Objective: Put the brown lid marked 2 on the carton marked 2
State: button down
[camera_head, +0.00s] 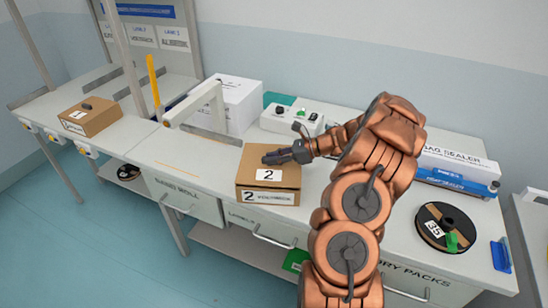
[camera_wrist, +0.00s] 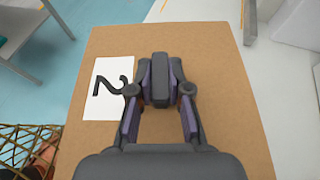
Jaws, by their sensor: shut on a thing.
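The brown lid marked 2 (camera_head: 252,160) lies over the carton marked 2 (camera_head: 268,199) on the bench in the head view. The lid's edges look roughly in line with the carton's, but I cannot tell whether it is fully seated. My gripper (camera_head: 284,156) reaches in from the right and is shut on the lid's dark knob. In the wrist view the lid (camera_wrist: 228,95) fills most of the picture, with its white 2 label left of the knob. My gripper (camera_wrist: 160,95) has its two fingers on either side of the knob there. The lid hides the carton in that view.
A carton marked 1 (camera_head: 78,128) with a dark knob on top stands at the far left. A white box (camera_head: 240,103) and a control box (camera_head: 291,120) stand behind. A black reel (camera_head: 449,226) and a sealer box (camera_head: 457,163) are at the right.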

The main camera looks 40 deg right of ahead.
jog(key=shift+f, duration=0.65)
jog(key=c, duration=1)
grip_release()
jog(key=v, duration=1.2)
